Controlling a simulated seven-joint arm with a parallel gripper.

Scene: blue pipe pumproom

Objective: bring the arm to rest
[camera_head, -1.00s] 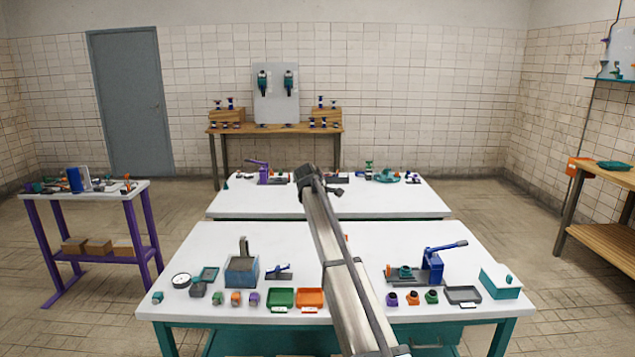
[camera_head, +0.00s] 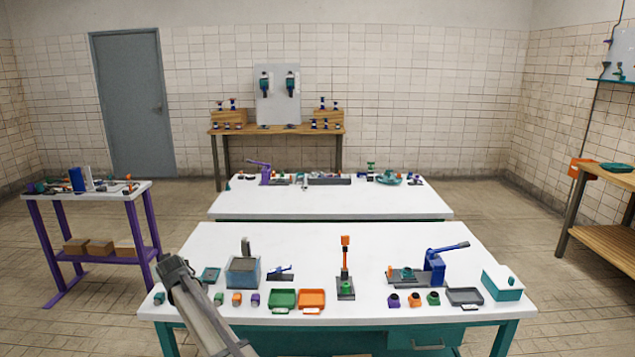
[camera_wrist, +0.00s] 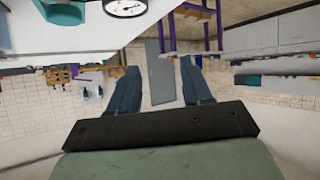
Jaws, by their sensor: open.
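My gripper (camera_wrist: 159,72) shows in the wrist view with its two dark blue fingers apart. It is open, and nothing shows between the fingers. The wrist picture is upside down, with the grey door behind the gap and a white table top at the upper left. In the head view my arm (camera_head: 207,312) rises from the bottom edge over the near table's front left corner. I cannot make out the fingers in the head view.
The near white table (camera_head: 355,242) holds a blue-grey box (camera_head: 242,272), green and orange trays, an orange-topped stand (camera_head: 345,268), a blue lever press (camera_head: 435,265) and a teal box (camera_head: 502,282). A purple-legged table (camera_head: 110,194) stands left. A round gauge (camera_wrist: 125,7) shows in the wrist view.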

